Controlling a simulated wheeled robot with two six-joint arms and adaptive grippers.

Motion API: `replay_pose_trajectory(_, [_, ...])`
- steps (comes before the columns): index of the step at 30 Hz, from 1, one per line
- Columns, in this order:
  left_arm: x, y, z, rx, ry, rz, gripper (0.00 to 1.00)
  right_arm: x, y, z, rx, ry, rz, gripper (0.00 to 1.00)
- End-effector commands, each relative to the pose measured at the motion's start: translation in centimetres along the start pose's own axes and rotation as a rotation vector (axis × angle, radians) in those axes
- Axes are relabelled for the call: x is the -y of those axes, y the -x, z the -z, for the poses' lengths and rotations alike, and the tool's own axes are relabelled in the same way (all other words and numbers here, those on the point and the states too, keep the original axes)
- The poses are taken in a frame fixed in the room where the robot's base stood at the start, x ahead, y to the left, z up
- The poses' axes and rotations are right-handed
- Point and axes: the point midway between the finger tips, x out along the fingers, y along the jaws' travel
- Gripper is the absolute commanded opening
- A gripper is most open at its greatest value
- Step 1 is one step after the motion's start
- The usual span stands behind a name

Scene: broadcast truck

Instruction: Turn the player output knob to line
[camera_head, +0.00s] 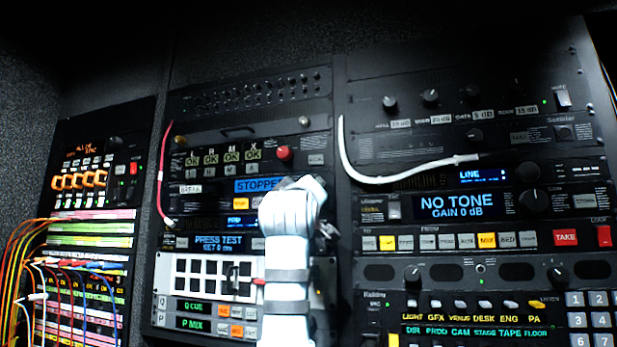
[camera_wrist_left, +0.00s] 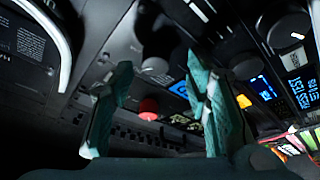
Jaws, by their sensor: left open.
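My left arm comes up from the bottom centre in the head view, and its gripper (camera_head: 326,232) is at the right edge of the middle rack, largely hidden by its own wrist. In the left wrist view the gripper (camera_wrist_left: 158,66) is open, its two green-padded fingers apart with nothing held. Dark round knobs (camera_wrist_left: 284,27) show beyond the fingers. In the middle rack a display reads STOPPED (camera_head: 258,185), and a smaller blue display (camera_head: 237,219) sits below it. My arm covers the panel right of these displays. I cannot tell which knob is the player output knob. My right gripper is not in view.
A patch bay (camera_head: 85,265) with cables is at left.

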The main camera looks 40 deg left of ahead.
Motion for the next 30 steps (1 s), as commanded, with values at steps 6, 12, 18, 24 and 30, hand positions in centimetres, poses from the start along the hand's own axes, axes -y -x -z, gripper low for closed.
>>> replay_pose_trajectory(6, [-0.2, -1.9, 0.0, 0.001, 0.002, -0.002, 0.44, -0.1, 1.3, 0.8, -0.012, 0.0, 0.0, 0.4])
replay_pose_trajectory(12, [-0.1, -1.9, -0.2, 0.002, 0.002, -0.002, 0.44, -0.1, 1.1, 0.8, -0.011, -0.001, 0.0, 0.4])
replay_pose_trajectory(18, [-0.1, -1.9, -0.2, 0.002, 0.001, -0.003, 0.17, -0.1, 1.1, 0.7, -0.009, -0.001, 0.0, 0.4])
replay_pose_trajectory(24, [0.0, -1.9, -0.3, 0.003, -0.008, -0.006, 0.0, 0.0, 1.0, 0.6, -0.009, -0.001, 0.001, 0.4])
replay_pose_trajectory(30, [0.0, -1.9, -0.3, 0.007, -0.121, -0.051, 0.0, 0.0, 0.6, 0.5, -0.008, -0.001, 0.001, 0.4])
